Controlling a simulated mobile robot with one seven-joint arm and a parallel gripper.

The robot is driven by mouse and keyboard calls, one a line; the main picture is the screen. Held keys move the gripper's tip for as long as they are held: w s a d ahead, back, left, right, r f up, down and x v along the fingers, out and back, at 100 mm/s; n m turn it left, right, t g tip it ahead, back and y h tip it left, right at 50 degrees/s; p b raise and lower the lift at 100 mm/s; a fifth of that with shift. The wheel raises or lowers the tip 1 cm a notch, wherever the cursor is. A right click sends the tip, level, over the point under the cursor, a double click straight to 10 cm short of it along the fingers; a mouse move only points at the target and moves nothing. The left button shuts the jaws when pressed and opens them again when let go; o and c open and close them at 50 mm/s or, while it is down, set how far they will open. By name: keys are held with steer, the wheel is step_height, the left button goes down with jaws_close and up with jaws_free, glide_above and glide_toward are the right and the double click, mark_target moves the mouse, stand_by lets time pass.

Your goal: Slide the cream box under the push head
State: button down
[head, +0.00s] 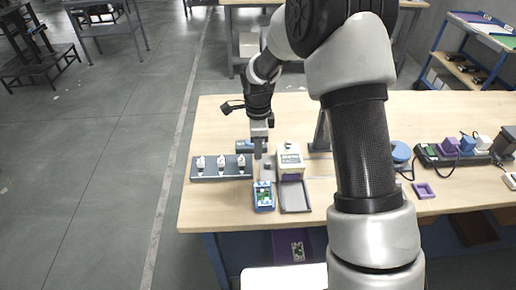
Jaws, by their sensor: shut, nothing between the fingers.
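The cream box (290,160), with a dark label on its front, stands on the wooden table (215,210) right of my gripper. My gripper (258,154) points down, shut and empty, just left of the box. A small gap seems to lie between them, but contact is hard to judge. A dark grey slanted post (321,133) stands right of the box, partly hidden by my arm. I cannot make out the push head clearly.
A grey tray (294,209) and a blue case with a green board (263,196) lie in front. A dark strip with white fittings (205,174) lies left. A power strip (436,160), a blue round item (400,152) and a purple frame (423,191) lie right. The table's front left is clear.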

mark_target(298, 156)
steer(key=shift+f+b, duration=1.15)
steer(key=shift+f, duration=1.1)
steer(key=shift+d+r, duration=0.15)
steer(key=shift+d, duration=6.5)
steer(key=shift+a+r, duration=0.1)
steer(key=shift+a, duration=0.2)
steer(key=shift+r+p, duration=1.7)
steer(key=shift+r, duration=1.2)
